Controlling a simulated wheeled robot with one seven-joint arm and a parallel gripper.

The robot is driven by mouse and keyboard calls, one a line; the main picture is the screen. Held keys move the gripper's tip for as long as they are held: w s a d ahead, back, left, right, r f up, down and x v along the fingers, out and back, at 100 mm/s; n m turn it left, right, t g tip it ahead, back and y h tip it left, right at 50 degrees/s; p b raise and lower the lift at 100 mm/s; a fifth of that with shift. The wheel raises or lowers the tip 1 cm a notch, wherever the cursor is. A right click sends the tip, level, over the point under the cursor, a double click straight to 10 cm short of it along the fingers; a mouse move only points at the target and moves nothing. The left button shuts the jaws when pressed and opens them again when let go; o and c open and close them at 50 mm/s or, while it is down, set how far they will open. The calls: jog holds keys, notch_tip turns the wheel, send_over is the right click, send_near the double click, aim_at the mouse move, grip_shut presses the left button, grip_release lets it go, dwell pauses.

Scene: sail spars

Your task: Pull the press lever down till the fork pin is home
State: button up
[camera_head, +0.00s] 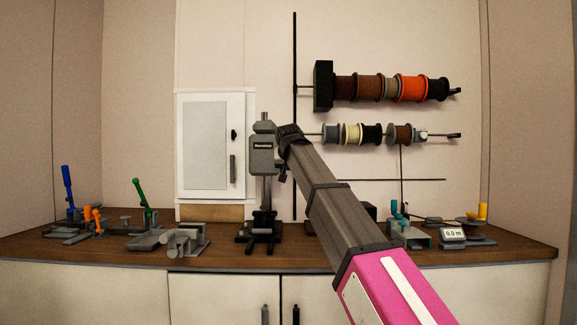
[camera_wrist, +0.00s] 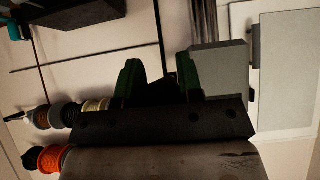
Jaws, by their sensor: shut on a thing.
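The press (camera_head: 263,160) stands upright on the bench, with a grey head on a column and a dark base. My gripper (camera_wrist: 158,78) is at the right side of the press head, shut on the press lever. The lever is mostly hidden between the green fingers, and its angle cannot be made out. The grey press head also shows in the wrist view (camera_wrist: 220,70), just right of the fingers. In the head view my arm covers most of the gripper. The fork pin cannot be made out at the lower part of the press.
A white wall cabinet (camera_head: 211,145) hangs behind and left of the press. Spool racks (camera_head: 390,88) are on the wall at right. Lever tools (camera_head: 68,190) and a grey fixture (camera_head: 188,240) stand left on the wooden bench (camera_head: 330,258); a small display (camera_head: 453,234) stands right.

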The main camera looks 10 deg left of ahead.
jog(key=shift+w+f, duration=0.2)
jog(key=shift+f, duration=1.15)
jog(key=shift+w+f, duration=0.15)
jog(key=shift+f, duration=1.2)
notch_tip(320, 180, up, 8)
jog(key=shift+a+r, duration=0.1)
jog(key=shift+r, duration=0.05)
jog(key=shift+s+r, duration=0.15)
jog(key=shift+r, duration=0.15)
